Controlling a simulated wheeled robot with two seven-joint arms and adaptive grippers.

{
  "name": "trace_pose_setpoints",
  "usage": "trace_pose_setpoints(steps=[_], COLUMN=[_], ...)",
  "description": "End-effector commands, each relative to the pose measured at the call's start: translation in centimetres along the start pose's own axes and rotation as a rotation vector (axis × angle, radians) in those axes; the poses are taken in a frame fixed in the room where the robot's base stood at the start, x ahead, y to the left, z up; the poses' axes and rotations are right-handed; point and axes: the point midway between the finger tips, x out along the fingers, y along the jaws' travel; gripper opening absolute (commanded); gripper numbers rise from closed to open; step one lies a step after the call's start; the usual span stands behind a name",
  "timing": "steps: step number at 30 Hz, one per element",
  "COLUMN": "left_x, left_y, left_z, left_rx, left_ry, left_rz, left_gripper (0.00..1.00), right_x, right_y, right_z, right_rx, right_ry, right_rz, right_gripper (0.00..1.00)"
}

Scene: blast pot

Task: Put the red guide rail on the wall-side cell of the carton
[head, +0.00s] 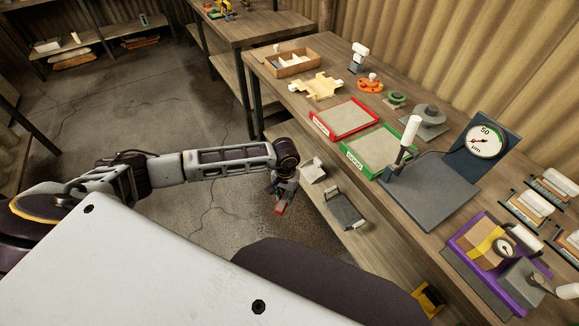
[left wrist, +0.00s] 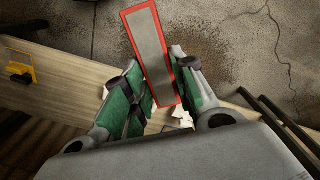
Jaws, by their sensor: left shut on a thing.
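My left gripper (head: 284,190) is shut on the red guide rail (head: 280,208), held out over the floor in front of the workbench. In the left wrist view the rail (left wrist: 152,50) is a long strip with a red border and grey face, slightly tilted between the green-padded fingers of the gripper (left wrist: 160,78). The carton (head: 278,71) is an open brown box with dividers and white pieces inside, at the far left end of the workbench. The gripper is well apart from it. Its wall-side cells are only partly seen. My right gripper is not in view.
On the workbench (head: 318,50) stand a yellow part (head: 318,86), a red-edged tray (head: 345,118), a green-edged tray (head: 378,151) and a dial gauge stand (head: 433,190). A lower shelf (head: 335,225) holds a dark tray (head: 346,210). The floor left of the bench is clear.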

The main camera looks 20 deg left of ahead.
Motion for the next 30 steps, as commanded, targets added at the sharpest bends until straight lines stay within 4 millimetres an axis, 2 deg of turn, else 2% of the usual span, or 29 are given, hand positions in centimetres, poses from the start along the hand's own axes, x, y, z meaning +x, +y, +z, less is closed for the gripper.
trace_pose_setpoints(steps=[3,9,17,18,23,30], left_x=[1.6,2.7,2.7,2.7,2.5,1.2], left_y=[0.0,0.0,0.0,0.0,0.0,0.0], left_z=[1.1,1.8,1.8,1.8,1.7,1.5], left_rx=[0.003,0.005,0.005,0.005,0.005,0.004], left_ry=[-0.001,0.001,0.001,0.001,0.001,0.002], left_rz=[0.001,0.001,0.001,0.001,0.001,0.001], left_gripper=[0.0,0.0,0.0,0.0,0.0,0.0], right_x=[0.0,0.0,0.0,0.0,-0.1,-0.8], right_y=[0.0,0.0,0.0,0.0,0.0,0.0], right_z=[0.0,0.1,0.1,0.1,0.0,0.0], right_rx=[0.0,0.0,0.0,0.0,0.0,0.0], right_ry=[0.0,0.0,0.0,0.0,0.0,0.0], right_rz=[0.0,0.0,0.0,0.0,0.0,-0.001], right_gripper=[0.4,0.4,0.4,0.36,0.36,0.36])
